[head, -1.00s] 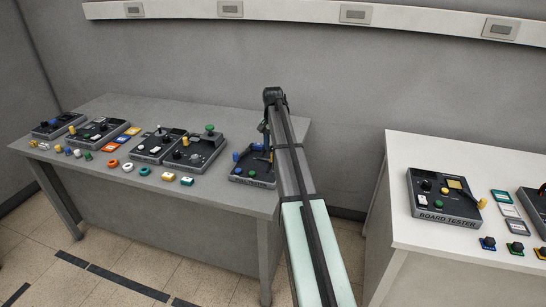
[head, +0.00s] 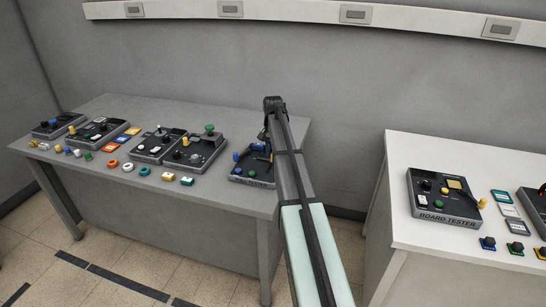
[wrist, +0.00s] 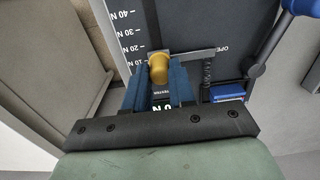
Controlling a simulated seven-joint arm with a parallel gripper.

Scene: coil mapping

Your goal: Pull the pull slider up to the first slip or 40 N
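The pull slider's yellow knob (wrist: 158,68) is in the wrist view, at the left end of a grey bar (wrist: 190,56) beside a printed newton scale (wrist: 130,32). The bar's left end is near the 10 N mark. My gripper (wrist: 160,82) has its two blue fingers on either side of the knob, apparently closed on it; the contact faces are hidden. A coil spring (wrist: 207,75) hangs below the bar's right part. In the head view the tester (head: 240,172) stands at the right end of the grey table, partly behind my arm.
A lever with a blue knob (wrist: 302,6) stands right of the slider, near an "OPEN" label. Further left on the grey table (head: 110,104) are several other control boxes and small coloured parts. A white table (head: 440,160) with a board tester (head: 445,203) stands to the right.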

